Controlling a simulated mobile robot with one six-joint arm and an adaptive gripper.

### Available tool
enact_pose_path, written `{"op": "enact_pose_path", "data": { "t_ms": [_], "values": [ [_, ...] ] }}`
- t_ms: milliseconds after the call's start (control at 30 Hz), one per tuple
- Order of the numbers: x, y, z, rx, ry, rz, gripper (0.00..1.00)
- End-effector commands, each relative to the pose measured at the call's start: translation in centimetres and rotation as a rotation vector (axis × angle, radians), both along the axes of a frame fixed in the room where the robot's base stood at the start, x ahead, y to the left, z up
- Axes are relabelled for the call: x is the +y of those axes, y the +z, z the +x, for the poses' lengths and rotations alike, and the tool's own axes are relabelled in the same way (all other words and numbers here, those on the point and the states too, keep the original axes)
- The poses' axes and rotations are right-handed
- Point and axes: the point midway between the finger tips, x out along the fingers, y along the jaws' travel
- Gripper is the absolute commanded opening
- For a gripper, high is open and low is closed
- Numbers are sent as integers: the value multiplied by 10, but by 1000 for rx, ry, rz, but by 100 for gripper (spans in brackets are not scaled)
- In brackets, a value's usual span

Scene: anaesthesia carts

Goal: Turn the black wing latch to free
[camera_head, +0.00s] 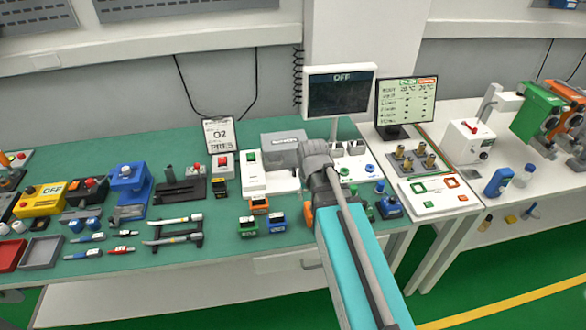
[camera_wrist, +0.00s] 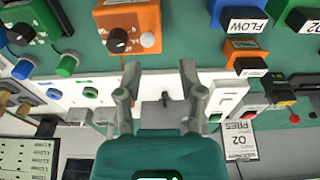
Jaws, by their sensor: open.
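My gripper (camera_wrist: 160,70) is open in the wrist view, with its two grey fingers spread and nothing held between them. A small dark upright part (camera_wrist: 165,98) on a pale panel shows between the fingers. It may be the black wing latch, but it is too small to tell its shape or its turn. It appears apart from both fingers. An orange box (camera_wrist: 143,22) with a round black knob (camera_wrist: 118,40) lies just beyond the fingertips. In the head view my arm covers the fingers and the spot beneath them.
The green bench (camera_head: 110,175) is crowded. A dark OFF monitor (camera_head: 338,93) and a text screen (camera_head: 406,102) stand behind my arm. A grey box (camera_head: 283,147) and small blue and orange boxes (camera_head: 260,206) sit close by. A white side table (camera_head: 455,110) is at right.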

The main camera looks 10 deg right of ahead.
Motion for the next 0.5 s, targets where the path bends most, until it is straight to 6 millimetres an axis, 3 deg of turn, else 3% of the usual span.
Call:
{"op": "enact_pose_path", "data": {
  "t_ms": [33,200,333,500],
  "values": [
    [0,6,31,-34,0,0,50],
    [0,20,105,-156,1,0,50],
    [1,28,146,-227,1,0,50],
    [1,32,167,-271,2,0,50]
  ]
}}
